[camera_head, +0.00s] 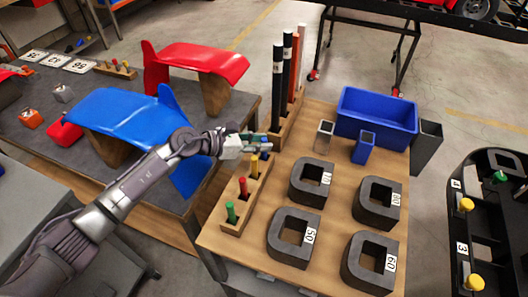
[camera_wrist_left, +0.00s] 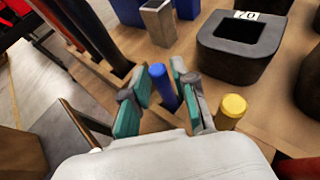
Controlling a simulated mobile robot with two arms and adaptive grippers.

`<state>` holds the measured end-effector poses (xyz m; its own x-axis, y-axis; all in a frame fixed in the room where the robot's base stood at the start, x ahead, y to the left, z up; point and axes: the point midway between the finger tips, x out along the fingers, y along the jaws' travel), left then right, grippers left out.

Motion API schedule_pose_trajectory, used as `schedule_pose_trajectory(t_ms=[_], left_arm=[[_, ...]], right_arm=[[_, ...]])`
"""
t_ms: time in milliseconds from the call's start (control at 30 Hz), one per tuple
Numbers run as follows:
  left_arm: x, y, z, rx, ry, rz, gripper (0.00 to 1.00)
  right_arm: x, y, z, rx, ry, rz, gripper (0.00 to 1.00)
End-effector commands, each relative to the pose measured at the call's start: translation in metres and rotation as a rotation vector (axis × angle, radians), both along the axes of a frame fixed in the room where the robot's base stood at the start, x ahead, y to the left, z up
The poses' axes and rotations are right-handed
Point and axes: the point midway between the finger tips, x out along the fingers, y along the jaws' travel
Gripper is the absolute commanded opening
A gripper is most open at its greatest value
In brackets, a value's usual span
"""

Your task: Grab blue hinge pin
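The blue hinge pin (camera_wrist_left: 163,86) stands upright in the wooden pin block (camera_head: 233,228) and shows between my left fingers in the left wrist view. My left gripper (camera_head: 257,141) is over the far end of this block in the head view, where it mostly hides the blue pin. In the left wrist view my left gripper (camera_wrist_left: 160,98) is open, with one green-padded finger on each side of the pin. Whether a pad touches the pin is hard to tell. My right gripper is in neither view.
Yellow (camera_head: 254,167), red (camera_head: 243,187) and green (camera_head: 231,211) pins stand in the same block. Tall black and red rods (camera_head: 277,85) stand just behind. Several dark weights (camera_head: 293,237), a blue bin (camera_head: 376,116) and small metal tubes are right. A blue kart seat part (camera_head: 115,110) lies left.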

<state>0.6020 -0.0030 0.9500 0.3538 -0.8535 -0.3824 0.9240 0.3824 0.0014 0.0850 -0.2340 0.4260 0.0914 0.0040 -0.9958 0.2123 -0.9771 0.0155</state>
Motion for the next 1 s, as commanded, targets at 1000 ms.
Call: schedule_pose_trajectory(t_ms=[1000], left_arm=[[-0.017,-0.022,0.058,-0.002,-0.004,-0.006,0.0]], right_arm=[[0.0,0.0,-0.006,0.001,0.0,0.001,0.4]])
